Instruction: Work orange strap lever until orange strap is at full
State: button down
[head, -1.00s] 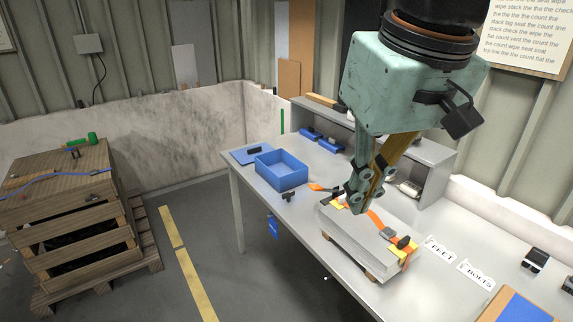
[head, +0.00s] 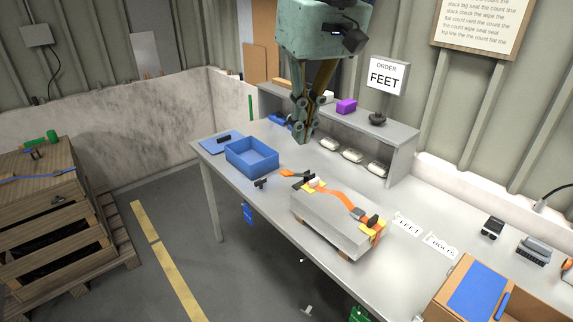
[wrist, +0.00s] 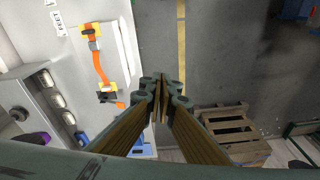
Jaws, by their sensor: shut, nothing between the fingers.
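The orange strap (head: 337,199) runs lengthwise over the grey slab stack (head: 322,219), with yellow corner pieces at both ends. A black lever-like part (head: 373,221) sits at the near right end beside a grey buckle (head: 358,213). Another dark part (head: 301,181) is at the far left end, with a loose orange tail (head: 288,173) beyond it. My gripper (head: 301,140) is shut and empty, above the table behind the stack's far left end, apart from the strap. In the wrist view the strap (wrist: 101,68) lies left of my gripper (wrist: 161,88).
A blue bin (head: 252,158) stands at the left of the table, with a small black clamp-like piece (head: 261,184) near it. A grey shelf (head: 400,150) with white items runs along the back. Label cards (head: 407,224) and a cardboard box (head: 437,300) lie to the right.

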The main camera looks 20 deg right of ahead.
jog(key=w+d+g+p, duration=0.1)
jog(key=w+d+p, duration=0.15)
jog(key=w, duration=1.05)
jog(key=n+g+y+p, duration=0.2)
jog(key=n+y+p, duration=0.1)
jog(key=p, duration=0.4)
send_over(285, 172)
jog(key=w+d, duration=0.2)
jog(key=d, duration=0.3)
notch_tip(285, 172, down, 23)
jog(key=shift+s+f, duration=0.2)
jog(key=shift+s, duration=0.05)
jog(key=shift+f, duration=0.15)
jog(key=shift+s+p+x, duration=0.1)
jog(key=shift+p+x, duration=0.45)
jog(key=shift+x, duration=2.85)
jog(key=shift+s+p+x, duration=0.15)
jog(key=shift+p+x, duration=0.35)
jog(key=shift+x, duration=2.95)
jog(key=shift+d, duration=0.1)
